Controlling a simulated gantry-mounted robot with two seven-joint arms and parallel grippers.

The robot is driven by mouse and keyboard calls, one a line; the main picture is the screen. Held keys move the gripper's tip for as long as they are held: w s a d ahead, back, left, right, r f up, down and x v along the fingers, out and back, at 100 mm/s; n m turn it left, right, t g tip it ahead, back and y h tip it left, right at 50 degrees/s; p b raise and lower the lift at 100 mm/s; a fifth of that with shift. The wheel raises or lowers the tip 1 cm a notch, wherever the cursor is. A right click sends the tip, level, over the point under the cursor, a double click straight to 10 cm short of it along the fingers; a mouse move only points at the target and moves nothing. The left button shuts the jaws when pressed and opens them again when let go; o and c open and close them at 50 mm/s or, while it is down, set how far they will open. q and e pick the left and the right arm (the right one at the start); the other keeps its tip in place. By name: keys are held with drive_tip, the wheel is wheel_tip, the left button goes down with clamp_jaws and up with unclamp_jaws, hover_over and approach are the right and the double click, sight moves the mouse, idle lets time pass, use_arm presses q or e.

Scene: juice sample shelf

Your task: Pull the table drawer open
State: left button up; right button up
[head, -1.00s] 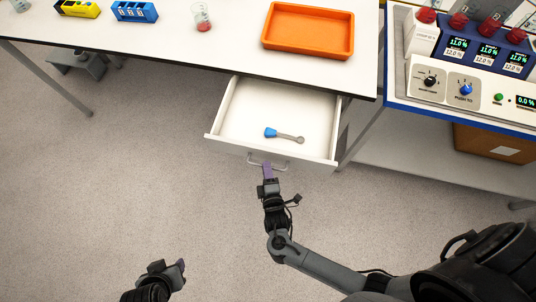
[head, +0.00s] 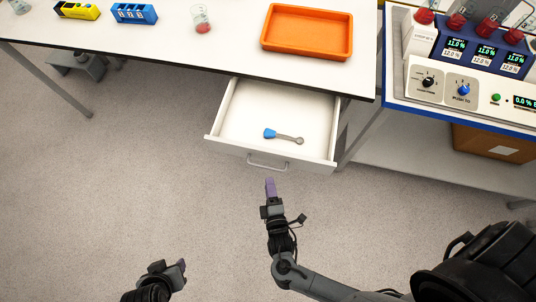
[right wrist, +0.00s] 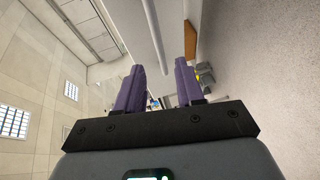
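The table drawer (head: 234,148) stands pulled out from under the white table. A blue-and-grey spoon-like tool (head: 284,136) lies inside it. The drawer's metal handle (head: 268,164) is free, with nothing around it. My right gripper (head: 270,184) is just in front of the handle and apart from it. In the right wrist view its purple fingers (right wrist: 158,88) are spread with a gap between them, and a pale bar, probably the handle, shows beyond. My left gripper (head: 182,266) is low over the floor, away from the drawer; its finger opening cannot be made out.
The table (head: 215,54) carries an orange tray (head: 307,54), a beaker with red liquid (head: 201,20), and yellow (head: 76,11) and blue (head: 134,13) racks. A dispensing machine (head: 455,82) stands on the right bench. Floor before the drawer is clear.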

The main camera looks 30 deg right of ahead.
drive_tip(key=shift+v, duration=2)
